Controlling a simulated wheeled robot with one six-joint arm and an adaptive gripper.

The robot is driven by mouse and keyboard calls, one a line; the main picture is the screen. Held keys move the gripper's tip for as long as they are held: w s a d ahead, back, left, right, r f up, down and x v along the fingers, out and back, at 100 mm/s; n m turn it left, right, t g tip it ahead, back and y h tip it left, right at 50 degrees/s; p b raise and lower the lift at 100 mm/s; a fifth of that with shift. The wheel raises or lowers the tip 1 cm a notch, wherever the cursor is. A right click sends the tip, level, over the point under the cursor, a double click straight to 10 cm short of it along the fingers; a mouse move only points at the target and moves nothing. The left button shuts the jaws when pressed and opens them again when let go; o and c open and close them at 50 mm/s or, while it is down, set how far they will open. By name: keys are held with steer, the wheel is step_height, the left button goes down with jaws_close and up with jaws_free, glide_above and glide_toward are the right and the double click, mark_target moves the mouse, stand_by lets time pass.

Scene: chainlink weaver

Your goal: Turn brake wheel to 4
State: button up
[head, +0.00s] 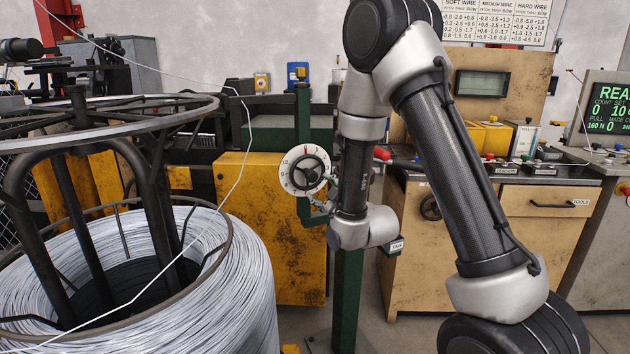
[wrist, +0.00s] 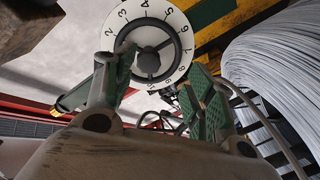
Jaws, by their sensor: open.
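The brake wheel (head: 306,172) is a small black spoked handwheel in front of a round white numbered dial (head: 287,181), on a green post left of my arm. In the wrist view the wheel (wrist: 149,62) and dial (wrist: 160,12) fill the upper middle, with 2 to 9 legible around the rim. The numeral 4 is near the top in that view. My gripper (wrist: 160,72) is open, its two green-padded fingers on either side of the wheel's lower part in the picture. I cannot tell whether either finger touches the wheel. In the head view my wrist is just right of the dial.
A large coil of grey wire (head: 235,290) in a black rack stands at left; a strand runs across the view. A yellow cabinet (head: 255,225) is behind the wheel. A red ball-ended lever (head: 382,154) is close to my arm. A bench with drawers (head: 550,201) stands at right.

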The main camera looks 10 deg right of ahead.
mark_target(313, 177)
steer(key=shift+n+t, duration=0.3)
steer(key=shift+t, duration=0.1)
steer(key=x, duration=0.2)
steer(key=r+x, duration=0.1)
steer(key=x, duration=0.5)
steer(key=shift+r, duration=0.25)
steer(key=c, duration=1.1)
